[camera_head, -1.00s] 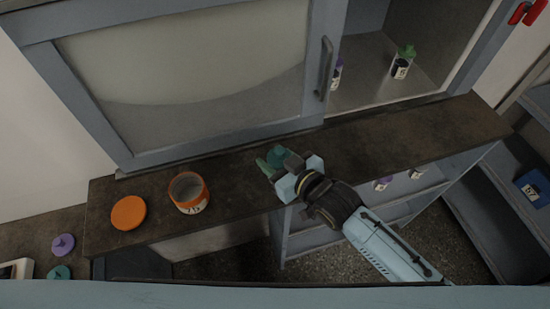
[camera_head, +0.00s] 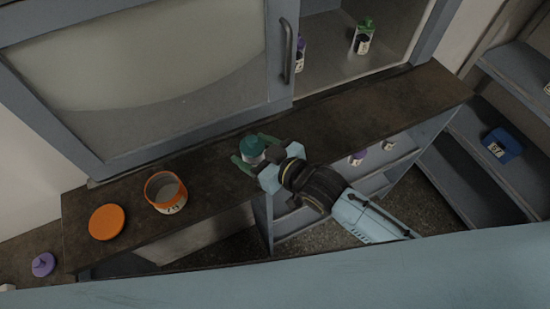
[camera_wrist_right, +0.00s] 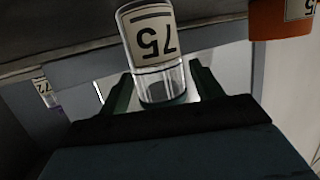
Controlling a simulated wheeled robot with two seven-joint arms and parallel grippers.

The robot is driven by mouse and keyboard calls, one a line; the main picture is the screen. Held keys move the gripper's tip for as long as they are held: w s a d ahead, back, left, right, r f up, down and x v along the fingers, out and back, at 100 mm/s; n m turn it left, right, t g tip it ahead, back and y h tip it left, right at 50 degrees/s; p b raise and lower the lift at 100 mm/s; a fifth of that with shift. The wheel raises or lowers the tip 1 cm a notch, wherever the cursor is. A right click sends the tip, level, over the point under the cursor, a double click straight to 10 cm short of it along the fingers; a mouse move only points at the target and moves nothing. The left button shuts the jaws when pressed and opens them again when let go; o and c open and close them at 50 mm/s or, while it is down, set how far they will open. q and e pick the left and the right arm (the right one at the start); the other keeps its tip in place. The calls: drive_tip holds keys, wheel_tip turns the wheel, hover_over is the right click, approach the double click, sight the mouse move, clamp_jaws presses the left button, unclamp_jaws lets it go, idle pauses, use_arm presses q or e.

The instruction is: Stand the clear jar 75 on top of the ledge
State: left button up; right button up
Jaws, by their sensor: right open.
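The clear jar 75 (camera_head: 252,149) has a teal lid and appears to stand upright on the dark brown ledge (camera_head: 355,122), near its front edge. My right gripper (camera_head: 255,152) is open, with one green finger on each side of the jar. My left gripper is not in view.
An orange jar (camera_head: 166,193) and its orange lid (camera_head: 107,222) are on the ledge to the left. Small jars (camera_head: 357,158) stand on shelves below. The ledge's right part is clear.

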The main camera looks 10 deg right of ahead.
drive_tip(key=v, duration=1)
idle(1.0)
